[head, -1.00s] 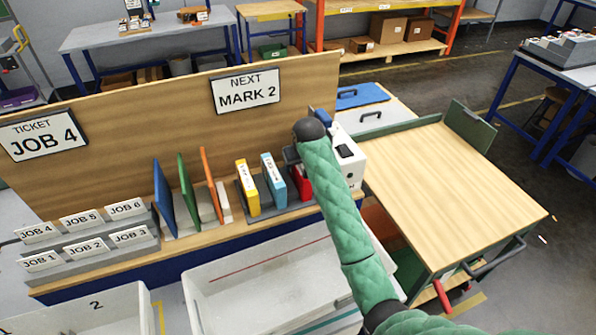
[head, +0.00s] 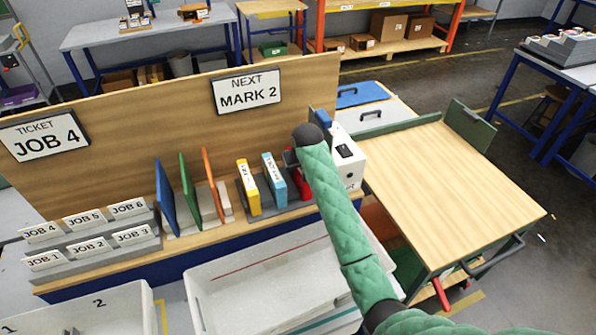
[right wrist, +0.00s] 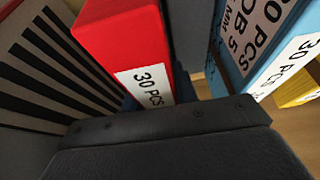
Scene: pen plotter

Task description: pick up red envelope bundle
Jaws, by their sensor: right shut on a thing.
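The red envelope bundle (head: 304,187) is at the right end of the row in the grey rack, mostly behind my right arm in the head view. In the right wrist view the red bundle (right wrist: 120,38) stands close ahead of the gripper, with its white "30 PCS" label facing me. My right gripper (head: 292,158) is shut on the red bundle; its fingertips are largely hidden by the arm. The blue bundle (head: 273,180) and yellow bundle (head: 248,187) stand to the left, apart from the red one. My left gripper is out of view.
A white machine (head: 349,162) stands just right of the red bundle. Blue, green and orange dividers (head: 187,190) stand left of the bundles. A white bin (head: 205,292) is below the bench. The wooden cart top (head: 440,185) at the right is clear.

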